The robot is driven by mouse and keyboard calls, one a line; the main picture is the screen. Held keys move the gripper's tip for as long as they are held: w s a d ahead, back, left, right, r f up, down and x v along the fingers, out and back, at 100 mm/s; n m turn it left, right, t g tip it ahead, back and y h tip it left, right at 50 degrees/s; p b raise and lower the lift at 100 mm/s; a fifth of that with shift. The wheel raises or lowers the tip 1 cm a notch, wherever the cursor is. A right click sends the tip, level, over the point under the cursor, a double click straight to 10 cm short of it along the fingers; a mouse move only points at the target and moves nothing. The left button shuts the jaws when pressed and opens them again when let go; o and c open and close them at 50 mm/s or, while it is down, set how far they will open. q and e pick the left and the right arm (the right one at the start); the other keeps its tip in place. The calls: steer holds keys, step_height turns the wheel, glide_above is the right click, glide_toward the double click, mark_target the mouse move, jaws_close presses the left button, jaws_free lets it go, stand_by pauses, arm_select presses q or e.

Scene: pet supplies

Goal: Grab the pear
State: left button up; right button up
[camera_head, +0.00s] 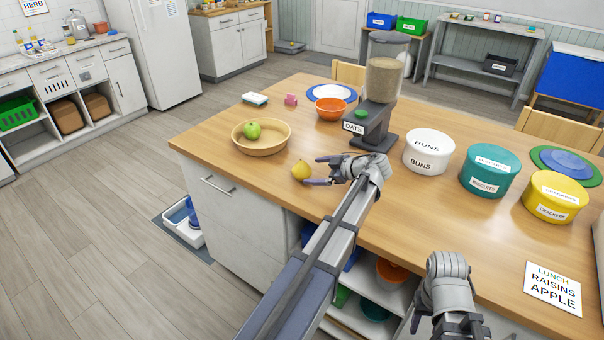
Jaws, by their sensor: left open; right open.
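The yellow pear (301,170) rests on the wooden counter near its front edge, to the right of a shallow wooden bowl (275,147). My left gripper (313,171) is open and points left at the pear. Its fingertips are at the pear's right side, one above and one below it in the picture. I cannot tell whether they touch the pear. My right gripper (447,322) is open and low at the counter's front edge, far from the pear. Its fingers are partly cut off by the lower edge of the view.
A green apple (252,131) lies in the bowl. An oats dispenser (380,95) stands behind my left gripper. White buns (429,150), teal biscuits (490,170) and yellow crackers (556,196) canisters stand to the right. The counter left of the pear is partly clear.

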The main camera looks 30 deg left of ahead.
mark_target(309, 172)
arm_select(q)
steer(key=shift+f+b+x, duration=0.25)
steer(key=shift+b+x, duration=0.95)
steer(key=shift+x, duration=1.1)
steer(key=shift+a+f, duration=0.1)
steer(key=shift+a, duration=0.25)
steer(key=shift+c, duration=0.2)
steer(key=c, duration=1.2)
